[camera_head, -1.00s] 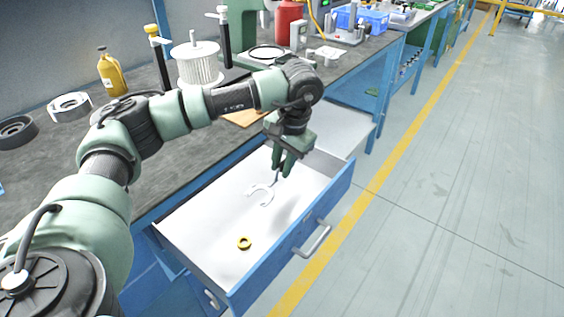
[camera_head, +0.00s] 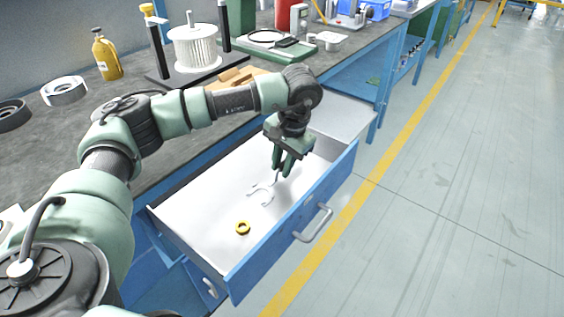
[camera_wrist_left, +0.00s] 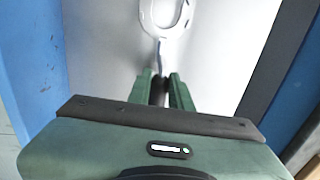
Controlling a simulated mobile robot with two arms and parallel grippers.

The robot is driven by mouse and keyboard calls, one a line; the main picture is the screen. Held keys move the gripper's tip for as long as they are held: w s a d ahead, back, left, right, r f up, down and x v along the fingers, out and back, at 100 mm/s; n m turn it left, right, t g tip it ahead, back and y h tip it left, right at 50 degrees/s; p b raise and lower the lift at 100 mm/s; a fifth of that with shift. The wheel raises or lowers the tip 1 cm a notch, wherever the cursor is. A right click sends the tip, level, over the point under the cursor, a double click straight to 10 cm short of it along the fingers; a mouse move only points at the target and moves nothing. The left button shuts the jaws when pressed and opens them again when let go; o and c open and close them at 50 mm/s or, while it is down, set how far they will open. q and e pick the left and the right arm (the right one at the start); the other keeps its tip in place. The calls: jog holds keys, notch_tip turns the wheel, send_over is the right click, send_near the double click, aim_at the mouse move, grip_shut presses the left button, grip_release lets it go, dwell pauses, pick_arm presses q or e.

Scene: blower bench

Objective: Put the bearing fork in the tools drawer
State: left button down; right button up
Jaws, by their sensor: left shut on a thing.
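The bearing fork (camera_head: 262,194) is a pale, U-shaped piece on a thin handle. My left gripper (camera_head: 279,172) points down over the open tools drawer (camera_head: 200,198) and is shut on the fork's handle. In the left wrist view the fork's pale U (camera_wrist_left: 166,16) lies beyond the fingertips (camera_wrist_left: 160,82), with its handle running back between them. The fork is over the drawer's white floor, within its walls; I cannot tell whether it touches the floor. My right gripper is not in view.
A yellow ring (camera_head: 243,228) lies on the drawer floor near the fork. The drawer has a blue front with a grey handle (camera_head: 313,223). The bench (camera_head: 60,150) behind holds a white filter (camera_head: 194,48), a yellow bottle (camera_head: 106,55) and grey rings. Most of the drawer floor is clear.

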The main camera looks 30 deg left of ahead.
pick_arm(q)
jog(key=shift+f, duration=0.15)
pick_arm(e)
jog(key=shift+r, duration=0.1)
pick_arm(q)
jog(key=c, duration=1.2)
grip_release()
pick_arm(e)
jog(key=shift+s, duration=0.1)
pick_arm(q)
jog(key=shift+d+r, duration=0.1)
jog(key=shift+r, duration=0.25)
jog(key=r, duration=0.2)
jog(key=d+r+p, duration=0.1)
jog(key=r, duration=0.1)
jog(key=shift+r, duration=0.15)
jog(key=r, duration=0.2)
jog(key=shift+d+r, duration=0.2)
jog(key=shift+r, duration=0.15)
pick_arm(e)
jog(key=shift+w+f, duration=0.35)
